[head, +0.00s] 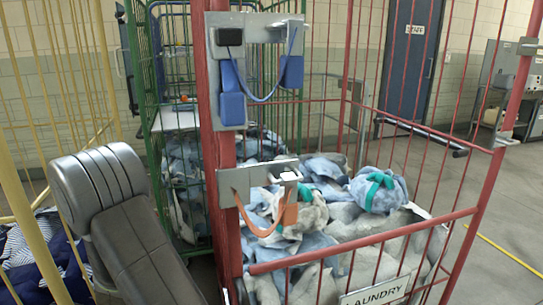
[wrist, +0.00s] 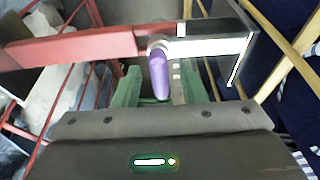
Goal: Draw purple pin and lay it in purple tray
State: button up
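In the wrist view the purple pin (wrist: 158,75) sticks out from a round metal fitting on a steel bracket (wrist: 215,48), at the end of a red bar. My gripper (wrist: 165,87) has green fingers on either side of the pin. Gaps show between the fingers and the pin, so it looks open around the pin, not shut on it. In the head view I make out neither the pin nor the gripper's fingers; my dark grey arm fills the lower left. The purple tray does not show in either view.
A red cage (head: 224,160) holds bundled laundry (head: 350,225). Its post carries a blue pull (head: 232,95) and an orange strap (head: 265,228) on steel plates. A green cage (head: 140,90) stands behind; a yellow cage (head: 30,215) with navy cloth is at left. Floor is clear at right.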

grip_shut()
jog(key=shift+r+p, duration=3.2)
jog(key=shift+r, duration=1.65)
jog(key=shift+r+p, duration=1.15)
jog(key=shift+r, duration=0.85)
